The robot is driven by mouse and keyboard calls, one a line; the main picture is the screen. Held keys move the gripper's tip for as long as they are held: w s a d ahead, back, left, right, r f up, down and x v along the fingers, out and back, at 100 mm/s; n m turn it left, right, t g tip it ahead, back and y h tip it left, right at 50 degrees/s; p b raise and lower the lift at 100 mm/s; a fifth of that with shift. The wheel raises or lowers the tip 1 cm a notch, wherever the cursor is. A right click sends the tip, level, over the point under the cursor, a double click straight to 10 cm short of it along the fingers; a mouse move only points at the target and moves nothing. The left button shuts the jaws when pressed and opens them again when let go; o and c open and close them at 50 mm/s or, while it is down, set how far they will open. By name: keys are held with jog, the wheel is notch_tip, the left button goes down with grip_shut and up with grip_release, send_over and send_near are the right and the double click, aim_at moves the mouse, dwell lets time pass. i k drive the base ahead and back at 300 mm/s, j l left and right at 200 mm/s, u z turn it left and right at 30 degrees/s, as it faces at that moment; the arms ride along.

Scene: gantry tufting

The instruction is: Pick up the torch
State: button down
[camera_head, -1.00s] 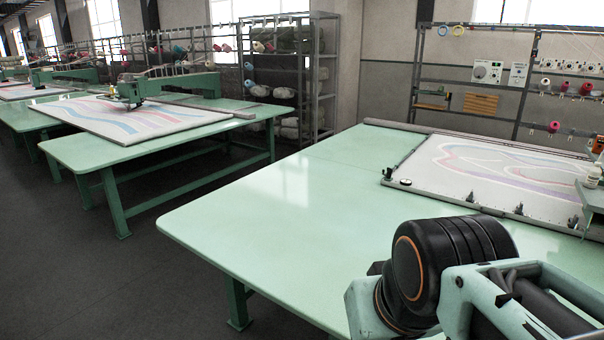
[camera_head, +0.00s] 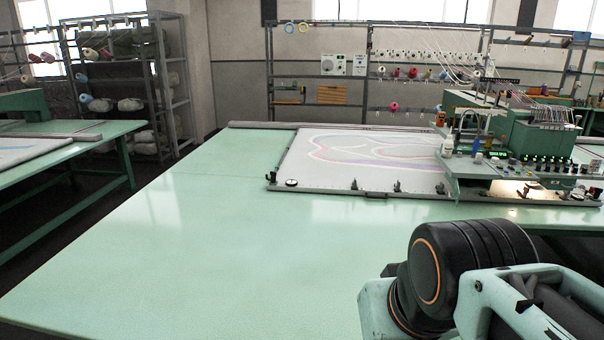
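I cannot make out a torch for certain in this view. My gripper is out of view. Only part of my arm, with a black joint and an orange ring, shows at the lower right, in front of the table.
The pale green table (camera_head: 190,240) is bare across its front and left. A framed tufted cloth (camera_head: 350,165) with clamps along its edge lies at the back. Yarn racks (camera_head: 430,100) stand behind it. Another table (camera_head: 60,150) stands at the left, across a dark floor gap.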

aim_at(469, 182)
jog(key=i+j+z, duration=0.15)
jog(key=z, duration=0.3)
jog(key=j+z, duration=0.45)
jog(key=i+j+z, duration=0.1)
jog(key=j+z, duration=0.35)
jog(key=j, duration=0.15)
jog(key=k+l+u, duration=0.2)
jog(key=l, duration=1.1)
jog(key=i+l+u, duration=0.1)
jog(key=l, duration=0.3)
jog(key=l+u, duration=0.1)
jog(key=l, duration=0.3)
jog(key=i+l+u, duration=0.1)
jog(key=l, duration=0.3)
jog(key=i+l+u, duration=0.1)
jog(key=l, duration=0.3)
jog(key=i+l+u, duration=0.15)
jog(key=l, duration=0.2)
jog(key=i+l+u, duration=0.1)
jog(key=l, duration=0.3)
jog(key=i+l+u, duration=0.1)
jog(key=i+l, duration=0.3)
